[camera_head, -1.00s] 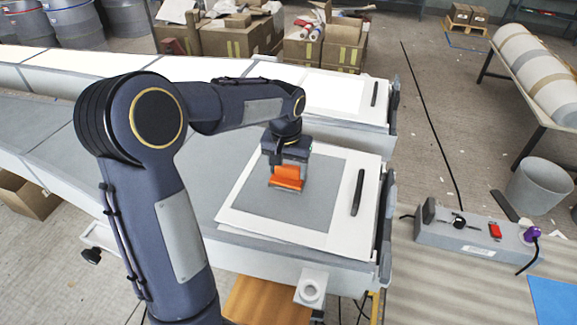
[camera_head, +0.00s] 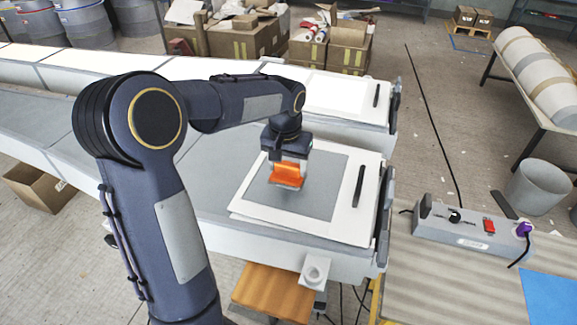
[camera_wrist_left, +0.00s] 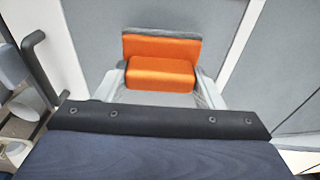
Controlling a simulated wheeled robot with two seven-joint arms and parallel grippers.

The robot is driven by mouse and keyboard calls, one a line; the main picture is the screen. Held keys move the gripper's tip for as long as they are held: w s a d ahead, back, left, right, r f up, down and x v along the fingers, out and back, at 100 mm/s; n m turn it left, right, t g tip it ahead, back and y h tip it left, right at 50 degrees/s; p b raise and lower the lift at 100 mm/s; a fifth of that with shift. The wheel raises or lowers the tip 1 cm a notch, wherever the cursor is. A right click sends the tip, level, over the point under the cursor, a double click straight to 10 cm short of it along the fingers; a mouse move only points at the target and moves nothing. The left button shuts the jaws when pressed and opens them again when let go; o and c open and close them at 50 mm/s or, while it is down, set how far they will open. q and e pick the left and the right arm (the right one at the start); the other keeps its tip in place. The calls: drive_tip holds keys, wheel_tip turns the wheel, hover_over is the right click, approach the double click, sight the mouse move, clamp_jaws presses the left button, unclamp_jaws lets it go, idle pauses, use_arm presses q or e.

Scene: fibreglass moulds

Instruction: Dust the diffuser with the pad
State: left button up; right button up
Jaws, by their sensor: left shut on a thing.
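The orange pad (camera_head: 288,175) has a grey backing layer. My left gripper (camera_head: 290,160) is shut on it, and its fingers sit on either side of the pad in the left wrist view (camera_wrist_left: 160,75). The pad is over the far part of a flat grey square panel (camera_head: 305,203) with a white border, which looks like the diffuser. I cannot tell whether the pad touches it. The panel has a dark handle (camera_head: 358,187) on its right side. The gripper and pad hide part of the panel. My right gripper is not in view.
The panel lies at the end of a long grey-white bench (camera_head: 200,205). A second white panel (camera_head: 335,92) lies behind it. A grey switch box (camera_head: 470,230) with a purple plug stands at right, near a grey bin (camera_head: 537,187). Cardboard boxes (camera_head: 330,50) are at the back.

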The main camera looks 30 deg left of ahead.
use_arm(q)
drive_tip(key=shift+r+p, duration=0.3)
drive_tip(key=shift+r, duration=0.45)
drive_tip(key=shift+r+p, duration=1.05)
drive_tip(key=shift+r, duration=0.25)
drive_tip(key=shift+f, duration=0.1)
